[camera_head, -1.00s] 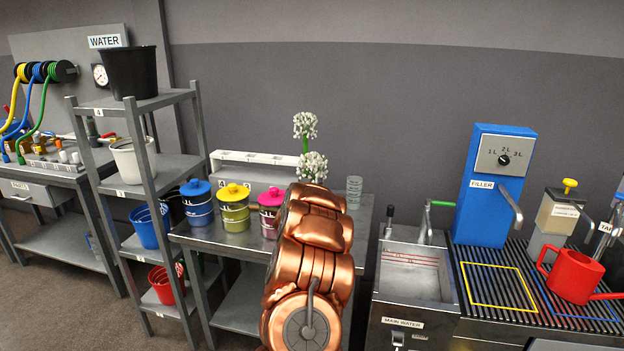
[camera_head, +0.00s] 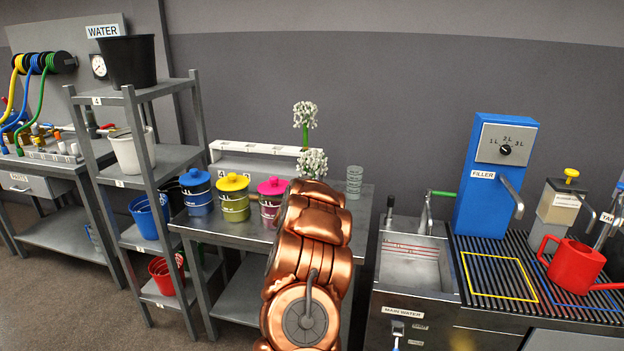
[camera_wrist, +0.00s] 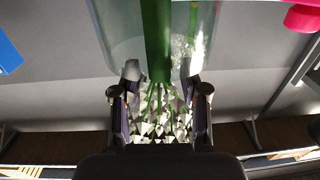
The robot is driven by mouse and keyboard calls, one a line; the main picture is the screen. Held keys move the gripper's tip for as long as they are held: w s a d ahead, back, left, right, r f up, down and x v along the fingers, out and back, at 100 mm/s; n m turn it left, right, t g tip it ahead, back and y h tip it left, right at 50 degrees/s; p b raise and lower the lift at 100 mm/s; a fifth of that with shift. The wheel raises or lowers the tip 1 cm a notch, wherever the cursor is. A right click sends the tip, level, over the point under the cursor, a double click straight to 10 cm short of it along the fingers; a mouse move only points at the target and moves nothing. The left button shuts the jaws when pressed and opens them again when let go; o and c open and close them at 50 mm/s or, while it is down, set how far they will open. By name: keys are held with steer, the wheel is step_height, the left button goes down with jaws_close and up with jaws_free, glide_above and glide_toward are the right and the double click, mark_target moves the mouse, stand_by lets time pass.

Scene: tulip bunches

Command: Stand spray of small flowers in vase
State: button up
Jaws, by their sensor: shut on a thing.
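My gripper (camera_wrist: 160,76) is shut on a thick green stem of the flower spray, whose thin branches and small white blooms (camera_wrist: 160,125) show below the fingertips in the wrist view. In the head view my copper arm hides the gripper. Two white flower heads (camera_head: 305,114) show above the arm, the upper one on a green stem. A clear glass wall, likely the vase (camera_wrist: 112,45), lies around or behind the stem in the wrist view; I cannot tell which. A small clear ribbed glass (camera_head: 354,180) stands on the table right of my arm.
Blue, yellow and pink lidded pots (camera_head: 234,196) stand on the metal table, before a white rack (camera_head: 255,152). A shelf (camera_head: 165,160) with buckets is at left. A sink (camera_head: 415,265), blue filler (camera_head: 492,180) and red watering can (camera_head: 572,266) are at right.

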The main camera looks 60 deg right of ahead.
steer(key=shift+f+b, duration=0.35)
steer(key=shift+f, duration=0.25)
steer(key=o, duration=1.8)
steer(key=shift+v, duration=6)
